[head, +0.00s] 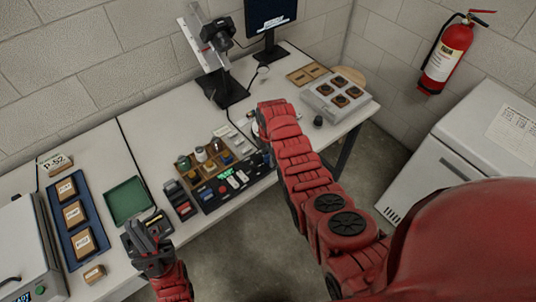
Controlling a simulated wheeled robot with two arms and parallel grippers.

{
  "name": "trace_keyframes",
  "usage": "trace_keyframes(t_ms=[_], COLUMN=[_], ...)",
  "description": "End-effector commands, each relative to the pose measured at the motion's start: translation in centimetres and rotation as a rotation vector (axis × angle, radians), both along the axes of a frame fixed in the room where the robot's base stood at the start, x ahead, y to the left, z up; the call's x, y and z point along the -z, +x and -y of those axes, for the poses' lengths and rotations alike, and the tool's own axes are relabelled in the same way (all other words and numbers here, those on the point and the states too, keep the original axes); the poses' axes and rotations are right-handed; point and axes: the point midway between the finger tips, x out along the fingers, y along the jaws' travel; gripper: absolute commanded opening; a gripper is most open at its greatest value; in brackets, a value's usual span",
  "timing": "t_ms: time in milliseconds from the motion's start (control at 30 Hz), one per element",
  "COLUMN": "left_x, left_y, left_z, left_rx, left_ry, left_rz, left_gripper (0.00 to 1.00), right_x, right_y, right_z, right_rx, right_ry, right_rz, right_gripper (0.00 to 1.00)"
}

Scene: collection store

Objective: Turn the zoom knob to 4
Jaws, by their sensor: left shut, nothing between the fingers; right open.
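A camera or scope head (217,35), dark on a pale upright, stands on a black base (225,88) at the back of the bench; a black monitor (270,24) is beside it. I cannot make out a zoom knob or its numbers at this size. My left gripper (148,236) is over the front of the bench, shut and empty, far from the scope head. My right arm reaches over the bench from the lower right. Its far end is in front of the scope's base, and its gripper is hidden behind the arm.
The bench holds a green tray (127,200), a blue tray (52,218) with labelled boxes, a compartment tray with small jars (201,154), a black button panel (212,198) and a grey box (323,101) with brown round parts. A white cabinet (462,140) stands right.

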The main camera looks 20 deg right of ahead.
Motion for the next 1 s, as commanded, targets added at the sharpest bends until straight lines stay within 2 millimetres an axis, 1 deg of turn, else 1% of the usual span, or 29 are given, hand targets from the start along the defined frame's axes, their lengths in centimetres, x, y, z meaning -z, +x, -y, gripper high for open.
trace_keyframes(t_ms=[167, 200, 267, 300, 367, 400, 533, 567, 833, 1000], left_x=[0.01, 0.02, 0.01, 0.01, 0.01, 0.01, 0.01, 0.01, 0.16, 0.73], left_y=[0.0, 0.01, 0.0, 0.0, 0.0, 0.0, 0.0, 0.0, 0.0, 0.0], left_z=[0.0, 0.0, 0.0, 0.0, 0.0, 0.0, 0.0, 0.0, 0.0, 0.0], left_rx=[0.0, 0.0, 0.0, 0.0, 0.0, 0.0, 0.0, 0.0, 0.0, 0.0], left_ry=[0.0, 0.0, 0.0, 0.0, 0.0, 0.0, 0.0, 0.0, 0.0, 0.0], left_rz=[0.0, 0.0, 0.0, 0.0, 0.0, 0.0, 0.0, 0.0, 0.0, 0.0], left_gripper=[0.0, 0.0, 0.0, 0.0, 0.0, 0.0, 0.0, 0.0, 0.0, 0.0], right_x=[0.0, 0.0, 0.0, 0.01, 0.0, 0.0, -0.01, -0.01, 0.04, 0.21], right_y=[0.01, 0.01, 0.01, 0.0, 0.01, 0.01, 0.02, 0.02, 0.04, 0.06], right_z=[0.0, 0.0, 0.0, 0.0, 0.0, 0.0, 0.0, 0.0, -0.01, -0.02], right_rx=[0.0, 0.0, 0.0, 0.0, 0.0, 0.0, 0.0, 0.0, 0.01, 0.062], right_ry=[0.0, 0.0, 0.0, 0.0, 0.0, 0.0, 0.0, 0.0, 0.0, 0.001], right_rz=[0.0, 0.0, 0.0, 0.0, 0.0, 0.0, 0.001, 0.001, 0.002, 0.003], right_gripper=[0.68, 0.61, 0.5, 0.43, 0.32, 0.25, 0.02, 0.0, 0.0, 0.0])
